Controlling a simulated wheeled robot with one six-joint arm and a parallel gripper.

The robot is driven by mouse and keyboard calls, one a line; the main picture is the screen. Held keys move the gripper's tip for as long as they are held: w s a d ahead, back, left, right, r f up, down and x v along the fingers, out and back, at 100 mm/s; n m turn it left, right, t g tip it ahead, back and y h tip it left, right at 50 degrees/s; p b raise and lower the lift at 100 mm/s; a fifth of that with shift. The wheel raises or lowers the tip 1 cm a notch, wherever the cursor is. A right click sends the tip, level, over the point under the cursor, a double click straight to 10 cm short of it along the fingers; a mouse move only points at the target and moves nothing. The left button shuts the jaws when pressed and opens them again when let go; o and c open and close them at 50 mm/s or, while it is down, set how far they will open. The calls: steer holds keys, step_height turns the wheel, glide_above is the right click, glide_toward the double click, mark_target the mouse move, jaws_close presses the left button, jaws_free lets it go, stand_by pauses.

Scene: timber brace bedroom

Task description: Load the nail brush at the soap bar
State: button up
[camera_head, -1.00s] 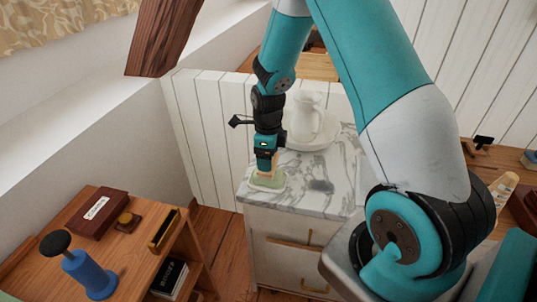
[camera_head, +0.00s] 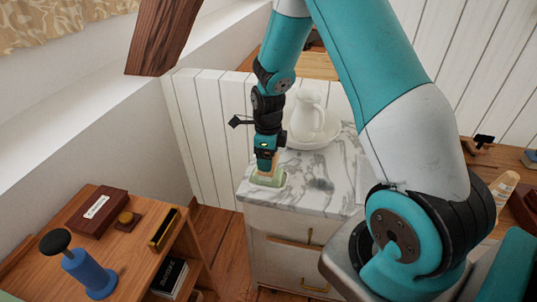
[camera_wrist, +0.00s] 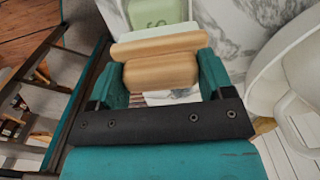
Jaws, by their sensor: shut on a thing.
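The nail brush is a wooden block (camera_wrist: 161,71) held between the teal fingers of my gripper (camera_wrist: 163,82). In the head view my gripper (camera_head: 266,161) points down at the front left corner of the marble top. The pale green soap bar (camera_head: 268,180) lies directly below it, and its embossed face (camera_wrist: 157,13) shows just past the brush in the wrist view. The brush is right at the soap.
The marble-topped cabinet (camera_head: 325,178) carries a white jug (camera_head: 307,113) in a white basin (camera_head: 314,139) behind the gripper. A wooden shelf unit (camera_head: 135,255) at lower left holds a dark red box (camera_head: 97,213) and a blue stamp-like object (camera_head: 88,273).

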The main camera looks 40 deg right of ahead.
stand_by(0.4)
step_height(320, 180, up, 7)
steer(key=p, duration=0.6)
stand_by(0.8)
steer(key=n, duration=0.2)
steer(key=shift+a+f+n, duration=0.15)
steer(key=shift+a+n, duration=0.15)
steer(key=shift+a, duration=0.1)
steer(key=n, duration=0.2)
steer(key=a+n, duration=0.1)
steer(key=n, duration=0.1)
steer(key=shift+w+a+f+n, duration=0.1)
steer(key=shift+a+f+n, duration=0.1)
steer(key=shift+n, duration=0.1)
steer(key=a+n, duration=0.2)
steer(key=n, duration=0.5)
steer(key=a+f+n, duration=0.1)
steer(key=n, duration=0.6)
steer(key=a+n, duration=0.2)
steer(key=n, duration=0.5)
steer(key=shift+a+f, duration=0.25)
steer(key=shift+a, duration=0.1)
